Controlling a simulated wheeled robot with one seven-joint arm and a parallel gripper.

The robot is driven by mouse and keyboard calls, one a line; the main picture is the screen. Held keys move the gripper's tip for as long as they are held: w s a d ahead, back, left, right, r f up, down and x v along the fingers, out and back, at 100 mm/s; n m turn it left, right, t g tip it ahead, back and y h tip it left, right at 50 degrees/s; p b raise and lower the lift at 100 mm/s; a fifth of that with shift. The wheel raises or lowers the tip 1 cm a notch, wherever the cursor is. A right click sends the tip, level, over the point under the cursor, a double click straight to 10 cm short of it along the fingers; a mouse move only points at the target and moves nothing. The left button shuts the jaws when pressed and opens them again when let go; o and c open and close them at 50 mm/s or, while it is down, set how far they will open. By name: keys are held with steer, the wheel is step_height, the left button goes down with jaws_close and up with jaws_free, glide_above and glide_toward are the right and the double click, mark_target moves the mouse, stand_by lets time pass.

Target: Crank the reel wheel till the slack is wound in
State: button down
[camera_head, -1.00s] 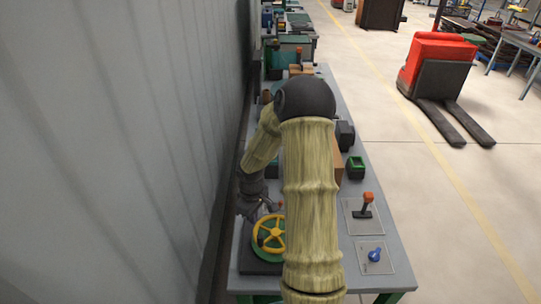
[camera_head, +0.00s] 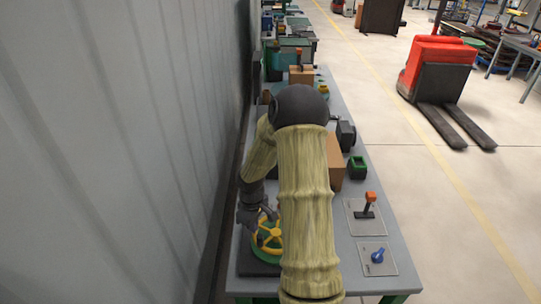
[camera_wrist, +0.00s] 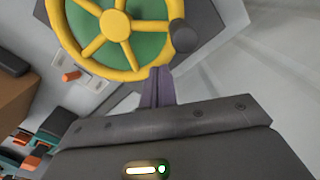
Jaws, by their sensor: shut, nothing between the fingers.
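The reel wheel has a yellow spoked rim (camera_head: 268,231) over a green drum, on a dark base at the near left of the bench. In the wrist view the wheel (camera_wrist: 113,26) fills the top, with a dark crank knob (camera_wrist: 184,37) at its right rim. My gripper (camera_wrist: 160,74) is shut and empty. Its fingertips appear close by the lower right of the rim, below the knob; I cannot tell whether they touch. In the head view my gripper (camera_head: 266,213) is at the wheel's far left side, and my arm hides the wheel's right edge. No slack line is visible.
An orange-handled lever (camera_head: 368,205) and a blue knob (camera_head: 377,256) sit on plates at the bench's right. A green-topped box (camera_head: 357,168) and a brown box (camera_head: 335,162) stand farther back. A grey wall (camera_head: 120,150) runs close along the left.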

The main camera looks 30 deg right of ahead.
mark_target(266, 249)
stand_by(0.3)
steer(key=shift+s+a+b, duration=0.2)
steer(key=shift+s+a, duration=0.05)
steer(key=shift+s, duration=0.65)
steer(key=shift+s+a+b, duration=0.2)
steer(key=shift+s+a, duration=0.05)
steer(key=shift+s, duration=0.65)
steer(key=shift+s+d, duration=0.2)
steer(key=shift+s, duration=0.7)
steer(key=shift+s+d, duration=0.2)
steer(key=shift+s, duration=0.65)
steer(key=shift+s+d+p, duration=0.3)
steer(key=shift+s+d, duration=0.95)
steer(key=shift+s, duration=0.05)
steer(key=shift+d, duration=0.1)
